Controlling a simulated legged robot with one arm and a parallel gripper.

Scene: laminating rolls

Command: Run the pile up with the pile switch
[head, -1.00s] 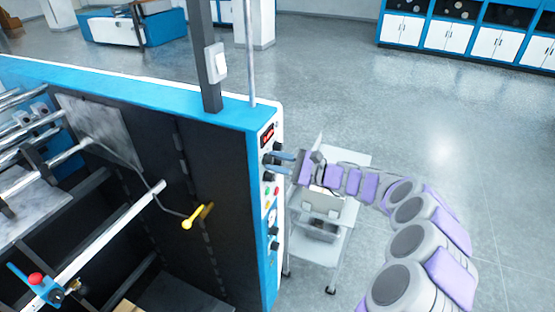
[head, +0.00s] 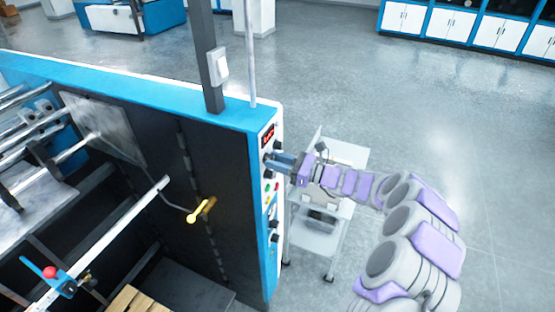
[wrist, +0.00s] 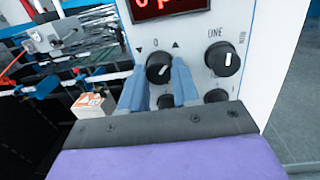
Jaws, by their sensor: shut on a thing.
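The control panel (head: 268,180) is on the narrow end face of the blue and black machine in the head view. In the wrist view, a black knob (wrist: 158,68) with a white pointer line sits below a "0" mark and two arrows, down at left and up at right. My gripper (wrist: 160,85) has its blue fingers on either side of this knob, shut on it. The knob's pointer tilts toward the upper right. In the head view my gripper (head: 275,163) is at the upper part of the panel, and its fingers hide the knob.
More knobs sit below, partly hidden. A white cart (head: 318,235) stands under my arm. A yellow-handled lever (head: 201,210) is on the machine's inner side. Open floor lies at right.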

